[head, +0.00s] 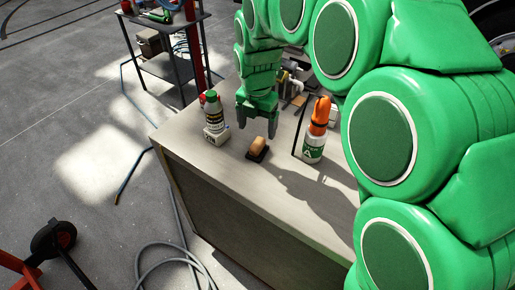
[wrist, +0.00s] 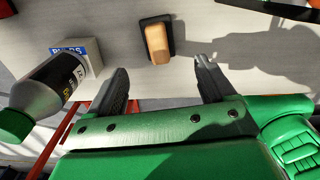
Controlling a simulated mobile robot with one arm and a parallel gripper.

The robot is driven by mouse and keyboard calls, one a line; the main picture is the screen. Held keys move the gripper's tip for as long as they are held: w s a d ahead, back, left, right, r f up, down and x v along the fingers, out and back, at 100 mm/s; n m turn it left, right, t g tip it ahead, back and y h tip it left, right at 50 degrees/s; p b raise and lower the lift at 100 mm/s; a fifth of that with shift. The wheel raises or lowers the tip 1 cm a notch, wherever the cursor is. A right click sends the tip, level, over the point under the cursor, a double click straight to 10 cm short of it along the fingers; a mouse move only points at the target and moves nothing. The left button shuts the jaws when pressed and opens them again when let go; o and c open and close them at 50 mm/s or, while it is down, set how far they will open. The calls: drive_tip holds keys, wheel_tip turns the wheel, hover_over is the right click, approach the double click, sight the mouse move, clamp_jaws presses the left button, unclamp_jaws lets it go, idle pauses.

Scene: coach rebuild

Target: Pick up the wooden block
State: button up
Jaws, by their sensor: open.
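The wooden block (head: 258,144) is a small tan piece on a dark base, lying on the workbench top (head: 190,152) near its front left part. In the wrist view the block (wrist: 157,43) lies beyond the fingertips, roughly in line with the gap between them. My gripper (head: 257,128) is open and empty, pointing down above the bench near the block. In the wrist view the two dark fingers of my gripper (wrist: 162,75) are spread wide, and the block is apart from both.
A green-capped bottle (head: 213,110) stands by a small white box (head: 216,135) left of the block. An orange-topped bottle (head: 316,130) stands to the right, beside a thin dark upright piece. More items crowd the bench behind my gripper. The bench top in front is clear.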

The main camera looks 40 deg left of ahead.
sight(257, 143)
drive_tip(key=shift+w+f, duration=0.15)
drive_tip(key=shift+f, duration=2.15)
drive_tip(key=shift+w+f, duration=0.1)
drive_tip(key=shift+f, duration=2.15)
drive_tip(key=shift+a, duration=0.1)
drive_tip(key=c, duration=1.3)
drive_tip(key=shift+o, duration=0.2)
drive_tip(key=shift+r, duration=0.2)
drive_tip(key=shift+r, duration=0.3)
wheel_tip(257, 143, up, 3)
drive_tip(key=shift+s+f, duration=0.1)
drive_tip(key=shift+s, duration=0.05)
drive_tip(key=s+d+r, duration=0.9)
drive_tip(key=d, duration=0.1)
drive_tip(key=shift+d+r, duration=0.2)
drive_tip(key=shift+d, duration=0.05)
